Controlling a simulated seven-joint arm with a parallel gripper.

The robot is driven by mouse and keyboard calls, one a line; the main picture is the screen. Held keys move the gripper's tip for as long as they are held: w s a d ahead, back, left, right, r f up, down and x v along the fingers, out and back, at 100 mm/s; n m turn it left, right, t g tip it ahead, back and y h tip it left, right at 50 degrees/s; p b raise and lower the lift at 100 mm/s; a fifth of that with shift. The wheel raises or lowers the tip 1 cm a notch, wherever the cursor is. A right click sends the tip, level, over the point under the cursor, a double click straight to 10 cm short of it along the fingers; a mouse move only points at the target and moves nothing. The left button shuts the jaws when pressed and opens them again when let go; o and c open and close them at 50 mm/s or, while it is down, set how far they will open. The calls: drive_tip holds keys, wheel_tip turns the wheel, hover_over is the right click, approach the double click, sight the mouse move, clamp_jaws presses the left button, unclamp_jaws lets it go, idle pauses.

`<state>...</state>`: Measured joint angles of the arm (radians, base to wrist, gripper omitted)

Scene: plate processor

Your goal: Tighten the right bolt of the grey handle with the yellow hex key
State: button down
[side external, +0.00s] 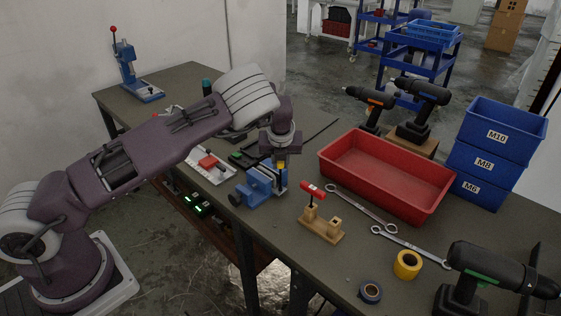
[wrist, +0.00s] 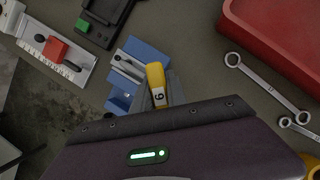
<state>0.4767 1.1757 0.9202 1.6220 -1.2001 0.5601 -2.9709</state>
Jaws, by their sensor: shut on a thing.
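The yellow hex key (wrist: 155,75), with a white band bearing a dark digit, stands between the fingers of my gripper (wrist: 160,92) in the wrist view. A small yellow part of the key (side external: 280,164) shows under my gripper (side external: 282,156) in the side view. My gripper is shut on it, just above and beside the blue vise (side external: 261,186). The vise also shows in the wrist view (wrist: 128,88), with bright metal jaws. The key's tip is hidden. I cannot clearly make out the grey handle or its right bolt, so contact with a bolt cannot be told.
A metal plate fixture with a red block (wrist: 54,49) lies left of the vise. A red-handled tool (side external: 312,190) stands on a wooden block (side external: 320,226). A red bin (side external: 425,205), wrenches (side external: 360,208), yellow tape (side external: 407,264) and a drill (side external: 485,268) are to the right.

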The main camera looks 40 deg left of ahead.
drive_tip(key=shift+f, duration=0.25)
drive_tip(key=m+h, duration=0.1)
drive_tip(key=m, duration=0.3)
drive_tip(key=shift+d+t, duration=0.1)
drive_tip(key=shift+t, duration=0.3)
drive_tip(key=m+h, duration=0.1)
drive_tip(key=m, duration=0.3)
drive_tip(key=m+h, duration=0.2)
drive_tip(key=m, duration=0.1)
drive_tip(key=m+h, duration=0.1)
drive_tip(key=m, duration=0.3)
drive_tip(key=shift+d+m+h, duration=0.3)
drive_tip(key=shift+d+h, duration=0.1)
drive_tip(key=m+g, duration=0.1)
drive_tip(key=m, duration=0.1)
drive_tip(key=m+h, duration=0.1)
drive_tip(key=m, duration=0.2)
drive_tip(key=shift+s+d+g, duration=0.15)
drive_tip(key=shift+d+g, duration=0.05)
drive_tip(key=shift+g, duration=0.2)
drive_tip(key=shift+r, duration=2.05)
